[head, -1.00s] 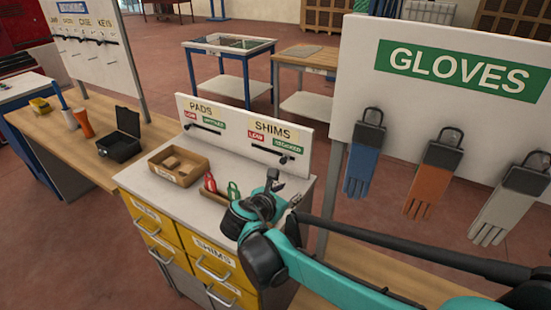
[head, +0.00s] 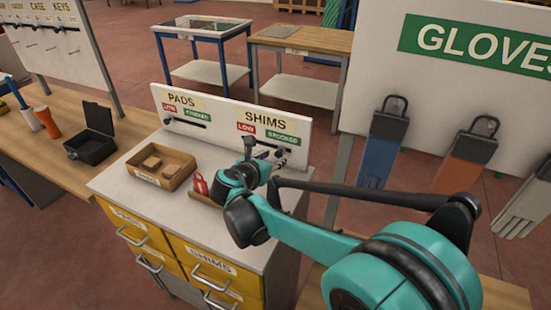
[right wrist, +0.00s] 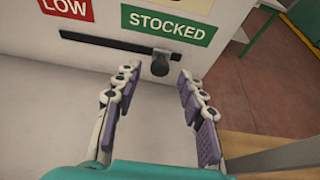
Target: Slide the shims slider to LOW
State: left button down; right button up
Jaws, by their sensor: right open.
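The shims slider's dark knob (right wrist: 160,64) sits near the right end of its black slot (right wrist: 100,41), under the green STOCKED label (right wrist: 166,24), in the right wrist view. The red LOW label (right wrist: 66,8) is above the slot's left end. My right gripper (right wrist: 157,84) is open and empty, its fingers to the left and right of the knob; I see no clear contact. In the head view the SHIMS sign (head: 266,121) stands on the board behind the cabinet, and my right gripper (head: 278,158) partly hides the slider below it. My left gripper is not in view.
The pads slider (head: 185,122) is on the same board, to the left. A wooden tray (head: 176,181) and a red padlock (head: 200,183) are on the white cabinet top. The gloves board (head: 400,95) stands at the right, near my right arm.

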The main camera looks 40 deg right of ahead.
jog(key=shift+b+x, duration=0.3)
jog(key=shift+x, duration=1.05)
jog(key=shift+r, duration=0.1)
grip_shut()
jog(key=shift+w, duration=0.1)
send_near(238, 144)
jog(key=d, duration=0.1)
jog(key=s+d, duration=0.1)
jog(key=d, duration=0.3)
jog(key=shift+s+d+r, duration=0.15)
jog(key=shift+s+r, duration=0.05)
jog(key=shift+r, duration=0.2)
